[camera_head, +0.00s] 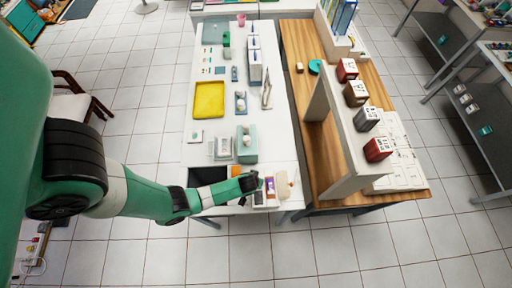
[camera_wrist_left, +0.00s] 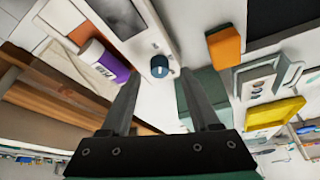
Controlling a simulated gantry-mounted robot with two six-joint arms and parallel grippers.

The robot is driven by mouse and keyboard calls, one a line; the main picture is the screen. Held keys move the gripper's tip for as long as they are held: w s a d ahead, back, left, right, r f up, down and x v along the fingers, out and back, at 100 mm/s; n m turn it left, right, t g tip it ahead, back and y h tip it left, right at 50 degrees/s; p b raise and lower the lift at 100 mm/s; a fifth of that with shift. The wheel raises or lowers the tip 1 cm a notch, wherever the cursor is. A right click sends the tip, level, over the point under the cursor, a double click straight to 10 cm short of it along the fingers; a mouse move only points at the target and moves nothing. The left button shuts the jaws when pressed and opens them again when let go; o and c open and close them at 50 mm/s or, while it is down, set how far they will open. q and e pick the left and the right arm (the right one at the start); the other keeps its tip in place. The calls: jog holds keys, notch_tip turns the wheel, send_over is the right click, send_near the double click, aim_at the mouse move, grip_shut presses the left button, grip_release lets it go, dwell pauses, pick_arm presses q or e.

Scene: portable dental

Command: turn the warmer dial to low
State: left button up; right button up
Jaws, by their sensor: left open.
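In the left wrist view the warmer dial (camera_wrist_left: 160,66) is a small round knob, blue on one side with a pale face, on the end of a white device (camera_wrist_left: 158,22). The setting it points at is too small to read. My left gripper (camera_wrist_left: 157,82) is open, with its two fingers apart on either side of the dial in the picture. I see no contact with the dial. In the head view my left gripper (camera_head: 251,182) is over the near end of the white table, and the dial cannot be made out there.
A purple-and-white container (camera_wrist_left: 105,62) stands close beside the device, and an orange block (camera_wrist_left: 223,46) is on its other side. A yellow tray (camera_head: 209,99) lies farther back on the white table (camera_head: 221,145). A wooden bench with a white shelf (camera_head: 319,103) stands to the right.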

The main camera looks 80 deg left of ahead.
pick_arm(q)
jog(key=shift+b+x, duration=0.4)
jog(key=shift+x, duration=0.6)
jog(key=shift+r, duration=0.1)
grip_shut()
